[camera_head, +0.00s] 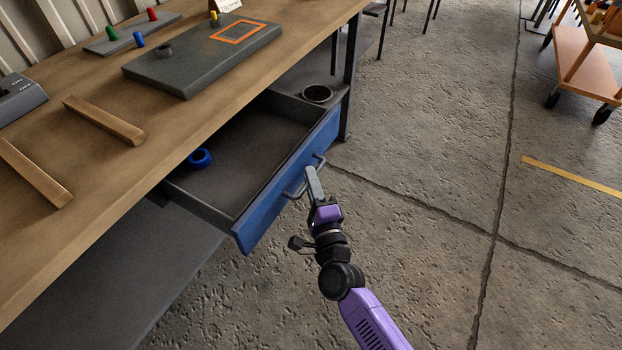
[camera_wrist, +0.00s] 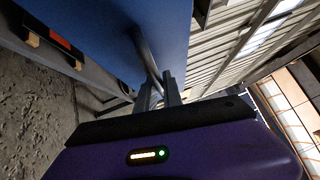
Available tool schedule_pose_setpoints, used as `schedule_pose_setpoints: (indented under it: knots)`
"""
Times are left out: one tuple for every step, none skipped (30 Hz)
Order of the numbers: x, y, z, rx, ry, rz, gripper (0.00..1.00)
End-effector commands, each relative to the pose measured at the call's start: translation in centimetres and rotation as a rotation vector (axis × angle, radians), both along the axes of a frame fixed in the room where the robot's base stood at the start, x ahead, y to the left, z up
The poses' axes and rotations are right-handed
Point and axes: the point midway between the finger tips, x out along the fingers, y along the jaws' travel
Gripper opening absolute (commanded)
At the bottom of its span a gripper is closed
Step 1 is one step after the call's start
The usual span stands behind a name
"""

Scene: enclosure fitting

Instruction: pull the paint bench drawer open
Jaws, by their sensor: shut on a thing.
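The paint bench drawer (camera_head: 262,217) has a blue front and stands well out from under the wooden bench top (camera_head: 190,115). A blue ring (camera_head: 200,158) lies inside it, and a round dark-rimmed thing (camera_head: 317,94) shows near its far end. My gripper (camera_head: 311,180) is at the front of the drawer, shut on the grey bar handle (camera_head: 293,193). In the wrist view, my gripper's fingers (camera_wrist: 160,95) close around the handle (camera_wrist: 147,55) in front of the blue drawer face (camera_wrist: 110,30). The fingers hide part of the handle.
On the bench top are a dark slab (camera_head: 200,62) with an orange square outline, two wooden strips (camera_head: 104,119) and a small tray of coloured pegs (camera_head: 130,35). An orange cart (camera_head: 585,65) stands at the far right. The concrete floor right of the drawer is clear.

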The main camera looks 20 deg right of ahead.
Motion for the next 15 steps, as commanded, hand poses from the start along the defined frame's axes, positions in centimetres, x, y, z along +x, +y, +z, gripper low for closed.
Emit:
schedule_pose_setpoints:
  knots:
    - [-0.05,0.21,-0.21,0.000,0.004,0.005,0.00]
    - [-0.05,0.22,-0.21,0.000,0.004,0.005,0.00]
    - [-0.05,0.21,-0.21,0.000,0.003,0.004,0.00]
    - [-0.05,0.22,-0.21,0.000,0.004,0.005,0.00]
    - [-0.05,0.22,-0.21,0.000,0.004,0.005,0.00]
    - [-0.05,0.22,-0.21,0.000,0.004,0.005,0.00]
    - [-0.05,0.22,-0.21,0.000,0.004,0.005,0.00]
    - [-0.05,0.22,-0.21,0.000,0.004,0.005,0.00]
    - [-0.05,0.22,-0.21,0.000,0.004,0.005,0.00]
    - [-0.05,0.22,-0.21,0.000,0.004,0.005,0.00]
    - [-0.05,0.23,-0.21,0.000,0.004,0.005,0.00]
    - [-0.05,0.23,-0.21,0.000,0.004,0.005,0.13]
    - [-0.05,0.22,-0.21,0.000,0.004,0.005,0.19]
    - [-0.04,0.21,-0.19,0.000,0.003,0.004,0.20]
    - [-0.04,0.19,-0.17,0.000,0.004,0.003,0.20]
